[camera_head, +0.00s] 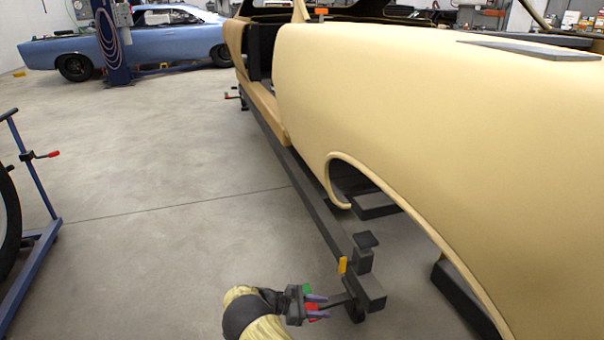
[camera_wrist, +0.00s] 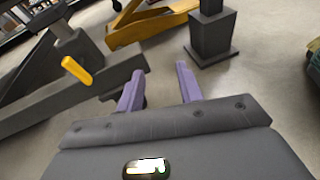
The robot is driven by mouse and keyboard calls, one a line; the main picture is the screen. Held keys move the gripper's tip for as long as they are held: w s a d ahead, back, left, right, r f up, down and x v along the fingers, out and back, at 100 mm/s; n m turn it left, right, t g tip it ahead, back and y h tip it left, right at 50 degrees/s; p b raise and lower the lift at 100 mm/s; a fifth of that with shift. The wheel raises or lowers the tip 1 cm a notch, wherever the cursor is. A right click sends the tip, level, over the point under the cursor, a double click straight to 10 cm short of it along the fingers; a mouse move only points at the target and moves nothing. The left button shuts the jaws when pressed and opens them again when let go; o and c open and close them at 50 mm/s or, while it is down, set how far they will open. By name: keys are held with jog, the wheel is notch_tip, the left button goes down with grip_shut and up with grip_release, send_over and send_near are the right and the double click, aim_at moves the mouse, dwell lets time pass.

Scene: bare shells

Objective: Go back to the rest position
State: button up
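My gripper (camera_head: 319,305) is low at the bottom middle of the head view, beside the near end of the dark frame under the tan car shell (camera_head: 440,110). In the wrist view its two purple fingers (camera_wrist: 160,76) stand apart with nothing between them. The gripper is open and empty. Small red and green patches show at the gripper in the head view. I cannot tell from these frames whether a finger touches the frame.
The dark frame (camera_head: 315,215) has a yellow handle (camera_head: 343,265), also in the wrist view (camera_wrist: 77,70). A blue wheeled stand (camera_head: 38,245) is at the left. A blue car (camera_head: 165,40) and blue post (camera_head: 112,45) are behind. The floor between is clear.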

jog(key=s+d+r+m+g+y+p, duration=0.1)
jog(key=s+d+r+m+g+y, duration=0.1)
jog(key=s+d+r+m+y, duration=0.3)
jog(key=s+d+r+m+g+y+p, duration=0.1)
jog(key=d+r+m+g+y+p, duration=0.15)
jog(key=r, duration=0.45)
jog(key=s+d+r+m+t+y+p, duration=0.25)
jog(key=s+r+m+t+y, duration=0.4)
jog(key=s+r+m, duration=0.85)
jog(key=s+r+n+p, duration=0.2)
jog(key=r+p, duration=1.7)
jog(key=r, duration=0.1)
jog(key=s+r+n+g+p, duration=0.1)
jog(key=s+r+n+p, duration=0.1)
jog(key=r+p, duration=1.7)
notch_tip(320, 180, up, 2)
jog(key=shift+r+y, duration=0.1)
jog(key=shift+y, duration=0.3)
jog(key=shift+w, duration=0.2)
